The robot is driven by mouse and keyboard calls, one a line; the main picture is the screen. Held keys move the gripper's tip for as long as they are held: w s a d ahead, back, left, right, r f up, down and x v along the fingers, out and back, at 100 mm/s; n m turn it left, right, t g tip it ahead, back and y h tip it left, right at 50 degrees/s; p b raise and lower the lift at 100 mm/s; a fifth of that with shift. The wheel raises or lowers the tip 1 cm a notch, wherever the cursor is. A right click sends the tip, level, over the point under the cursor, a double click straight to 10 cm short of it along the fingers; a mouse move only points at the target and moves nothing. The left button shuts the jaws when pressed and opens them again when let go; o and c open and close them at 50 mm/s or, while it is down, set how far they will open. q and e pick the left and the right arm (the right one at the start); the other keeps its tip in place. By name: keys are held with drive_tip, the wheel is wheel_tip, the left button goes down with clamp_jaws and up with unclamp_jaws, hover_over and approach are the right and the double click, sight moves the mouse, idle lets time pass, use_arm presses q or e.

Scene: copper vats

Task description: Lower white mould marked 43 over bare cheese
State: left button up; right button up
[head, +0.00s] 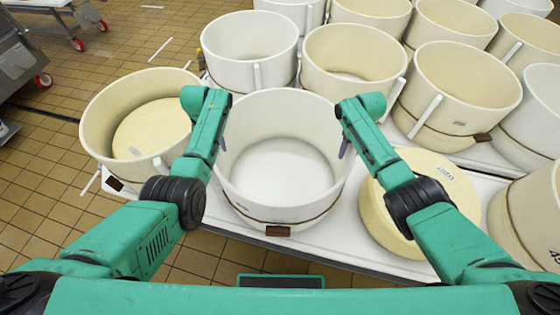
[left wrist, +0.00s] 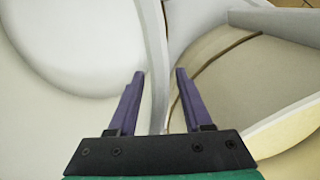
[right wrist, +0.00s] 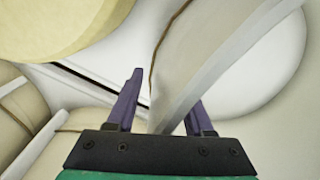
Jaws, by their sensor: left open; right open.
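The white mould (head: 282,205) stands upright on the white table, empty inside, with a brown tag at its front; I cannot read a 43 on it. My left gripper (head: 221,145) is at its left rim, open, with the mould wall (left wrist: 154,45) between its fingers. My right gripper (head: 343,148) is at its right rim, open, with the wall (right wrist: 180,98) between its fingers. The bare cheese (head: 455,190), a pale yellow wheel with a small label on top, lies right of the mould. My right arm hides part of it. It also shows in the right wrist view (right wrist: 50,25).
A cream mould with a cheese inside (head: 98,122) stands close on the left. Several moulds crowd behind, including a white one (head: 250,72) and cream ones (head: 355,85). Another mould (head: 530,215) stands right of the cheese. The table's front edge (head: 340,250) is near.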

use_arm(q)
clamp_jaws()
use_arm(e)
drive_tip(key=c, duration=0.8)
clamp_jaws()
use_arm(q)
drive_tip(key=shift+w+r, duration=0.1)
use_arm(e)
drive_tip(key=shift+w+r, duration=0.1)
